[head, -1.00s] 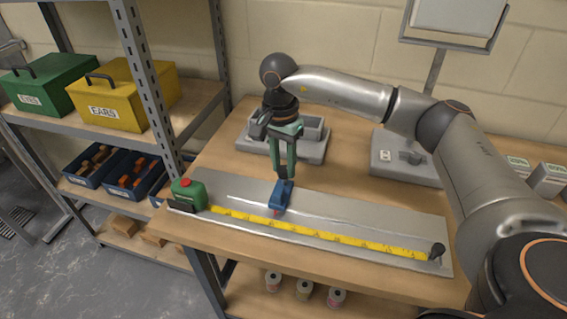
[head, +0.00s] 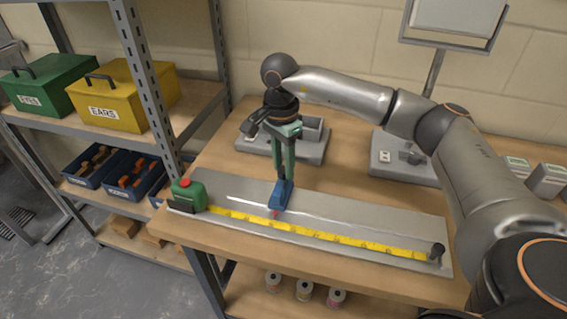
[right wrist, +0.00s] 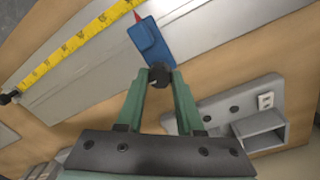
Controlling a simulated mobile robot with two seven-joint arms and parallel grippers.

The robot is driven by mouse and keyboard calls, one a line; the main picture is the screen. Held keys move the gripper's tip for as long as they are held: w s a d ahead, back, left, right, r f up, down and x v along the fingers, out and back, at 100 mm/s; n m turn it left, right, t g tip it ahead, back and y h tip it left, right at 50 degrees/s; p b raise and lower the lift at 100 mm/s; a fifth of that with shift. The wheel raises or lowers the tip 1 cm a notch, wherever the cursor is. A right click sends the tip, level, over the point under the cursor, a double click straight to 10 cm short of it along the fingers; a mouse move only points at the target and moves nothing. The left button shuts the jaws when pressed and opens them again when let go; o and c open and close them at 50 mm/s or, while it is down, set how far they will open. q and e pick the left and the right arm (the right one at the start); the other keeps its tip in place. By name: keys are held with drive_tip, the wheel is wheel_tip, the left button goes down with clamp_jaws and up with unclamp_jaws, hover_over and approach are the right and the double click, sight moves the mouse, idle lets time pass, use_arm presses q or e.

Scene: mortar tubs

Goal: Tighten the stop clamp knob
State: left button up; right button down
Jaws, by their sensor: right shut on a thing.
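A blue stop clamp (head: 281,196) sits on the grey metal plate (head: 390,231), with its red pointer towards the yellow measuring tape (head: 310,232). It also shows in the right wrist view (right wrist: 149,42). My right gripper (head: 285,178) comes down from above with green fingers. In the right wrist view its fingertips are shut on the dark clamp knob (right wrist: 159,75) at the near end of the clamp. In the head view the knob is hidden by the fingers. My left gripper is not in view.
A green tape case (head: 189,195) with a red button stands at the plate's left end. A dark post (head: 437,251) stands at the right end. Grey fixtures (head: 310,145) lie behind. Shelves with a yellow box (head: 120,97) stand at the left.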

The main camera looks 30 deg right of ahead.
sight(282, 167)
drive_tip(key=c, duration=0.5)
unclamp_jaws()
drive_tip(key=shift+c, duration=0.2)
wheel_tip(282, 167, up, 13)
drive_tip(key=shift+w+f, duration=0.2)
drive_tip(key=shift+w, duration=0.1)
